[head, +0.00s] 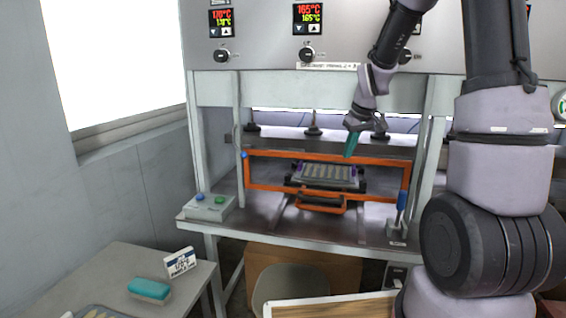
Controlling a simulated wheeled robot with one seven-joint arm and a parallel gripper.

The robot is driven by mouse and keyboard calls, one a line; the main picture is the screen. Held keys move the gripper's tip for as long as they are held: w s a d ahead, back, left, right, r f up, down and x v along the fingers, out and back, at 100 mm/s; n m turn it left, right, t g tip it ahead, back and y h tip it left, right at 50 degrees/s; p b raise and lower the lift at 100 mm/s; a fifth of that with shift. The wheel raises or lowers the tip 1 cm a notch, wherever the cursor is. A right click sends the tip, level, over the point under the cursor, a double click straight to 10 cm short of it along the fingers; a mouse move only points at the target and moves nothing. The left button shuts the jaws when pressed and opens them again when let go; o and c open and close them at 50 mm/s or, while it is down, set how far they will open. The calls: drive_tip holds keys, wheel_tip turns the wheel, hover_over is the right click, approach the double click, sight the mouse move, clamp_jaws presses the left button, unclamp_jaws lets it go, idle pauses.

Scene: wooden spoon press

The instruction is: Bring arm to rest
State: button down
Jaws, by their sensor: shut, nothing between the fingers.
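My arm comes in from the upper right and bends down in front of the press. My gripper (351,150), with teal fingers, is shut and empty. It points down in the picture, over the upper edge of the orange frame (262,158) of the press. I cannot tell how far it is from the frame in depth. Behind the frame opening lies a grey mould tray (322,176) with pale pieces in it. An orange handle (320,204) sits in front of the tray.
A side table (120,262) at lower left holds a teal block (150,289) and a sign (180,262). A chair (288,285) and a wood-edged board (330,305) stand in front below.

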drive_tip(key=s+a+r+m+t, duration=0.1)
drive_tip(key=s+r+m, duration=0.2)
drive_tip(key=s+r, duration=0.6)
drive_tip(key=s+a+r+m+t, duration=0.1)
drive_tip(key=s+r+m, duration=0.3)
drive_tip(key=s, duration=1.2)
wheel_tip(320, 180, up, 5)
drive_tip(key=shift+s+a+f+m+t+y, duration=0.1)
drive_tip(key=shift+s+a+m+t+y, duration=0.2)
drive_tip(key=shift+t, duration=0.4)
